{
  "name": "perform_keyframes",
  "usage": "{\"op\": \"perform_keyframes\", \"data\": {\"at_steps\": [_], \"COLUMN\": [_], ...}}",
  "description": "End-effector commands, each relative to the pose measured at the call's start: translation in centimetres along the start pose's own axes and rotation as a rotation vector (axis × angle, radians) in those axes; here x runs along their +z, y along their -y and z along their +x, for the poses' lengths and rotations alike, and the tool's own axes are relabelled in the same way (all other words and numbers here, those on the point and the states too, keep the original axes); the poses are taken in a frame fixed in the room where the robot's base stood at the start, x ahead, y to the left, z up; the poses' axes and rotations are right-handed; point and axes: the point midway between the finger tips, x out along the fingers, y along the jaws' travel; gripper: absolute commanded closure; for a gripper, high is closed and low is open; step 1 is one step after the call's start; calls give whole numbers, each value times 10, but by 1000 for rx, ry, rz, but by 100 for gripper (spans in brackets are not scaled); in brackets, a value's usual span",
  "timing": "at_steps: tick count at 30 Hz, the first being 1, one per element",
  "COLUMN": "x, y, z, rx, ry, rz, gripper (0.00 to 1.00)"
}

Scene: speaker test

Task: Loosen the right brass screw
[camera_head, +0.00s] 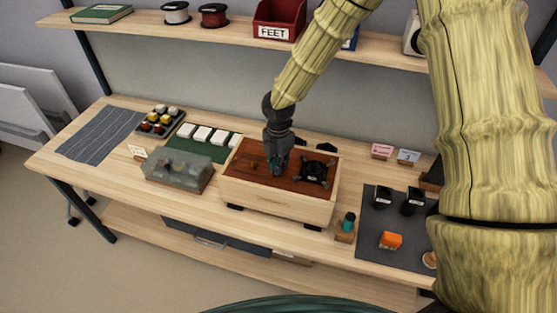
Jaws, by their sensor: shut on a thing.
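My gripper (276,170) points down at the reddish-brown top panel (251,161) of a pale wooden speaker box, left of a black round part with several arms (314,172). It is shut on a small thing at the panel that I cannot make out. The fingers and the dark wrist hide that spot. No brass screw can be told apart at this size, the right one included. The box's pale front wall (262,198) faces me.
A clear-covered box (178,170) stands left of the speaker box. A teal-topped item in a wooden block (346,225) stands right of it. A dark mat (372,243) holds black parts and an orange block (391,240). A shelf (225,31) runs behind.

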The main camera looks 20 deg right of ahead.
Motion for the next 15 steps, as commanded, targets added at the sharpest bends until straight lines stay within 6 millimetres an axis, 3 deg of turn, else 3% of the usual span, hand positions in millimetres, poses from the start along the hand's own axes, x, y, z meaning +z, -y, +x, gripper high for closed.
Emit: {"op": "perform_keyframes", "data": {"at_steps": [15], "x": [1], "y": [0], "z": [-4], "rx": [1], "ry": [0], "rz": [-481], "gripper": [100]}}
